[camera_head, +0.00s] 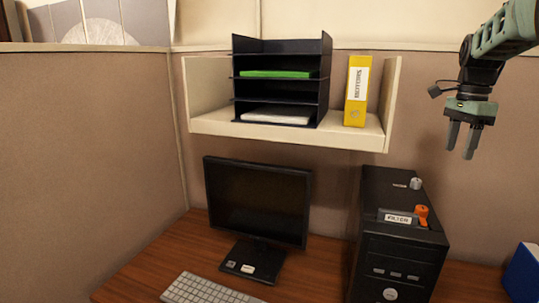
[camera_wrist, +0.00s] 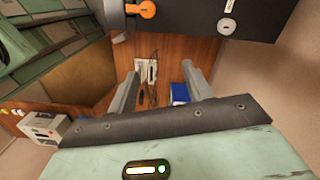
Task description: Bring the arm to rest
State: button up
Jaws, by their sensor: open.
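My gripper (camera_head: 461,140) hangs at the upper right in the head view, pointing down, to the right of the wall shelf and above the black computer tower. Its two grey fingers are apart with nothing between them. My arm comes in from the top right corner, bent at the wrist.
The black tower (camera_head: 405,215) stands on the wooden desk (camera_head: 145,270) with an orange item (camera_head: 421,214) on top. A monitor (camera_head: 257,200), keyboard (camera_head: 205,289) and blue box (camera_head: 524,272) share the desk. The shelf (camera_head: 280,132) holds a black tray rack (camera_head: 281,45) and yellow binder (camera_head: 356,90).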

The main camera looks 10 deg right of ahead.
jog(key=s+a+f+n+b, duration=0.1)
jog(key=s+a+f+n, duration=0.3)
jog(key=a, duration=0.5)
jog(key=s+a+f+n+y+b, duration=0.1)
jog(key=s+a+f+n, duration=0.15)
jog(key=a+n, duration=0.45)
jog(key=s+a+f+n+b, duration=0.25)
jog(key=a+f, duration=0.25)
jog(key=a, duration=0.7)
jog(key=s+a+f+n, duration=0.3)
jog(key=s+n, duration=0.1)
jog(key=s, duration=0.3)
jog(key=s+a+f+n+b, duration=0.1)
jog(key=s+a+f+n, duration=0.2)
jog(key=s+n, duration=0.2)
jog(key=s+a+f+n, duration=0.3)
jog(key=s+f+n, duration=0.1)
jog(key=s, duration=0.6)
jog(key=shift+a+n+h+b, duration=0.25)
jog(key=shift+n+h+b, duration=0.15)
jog(key=shift+n, duration=0.15)
jog(key=shift+s, duration=0.1)
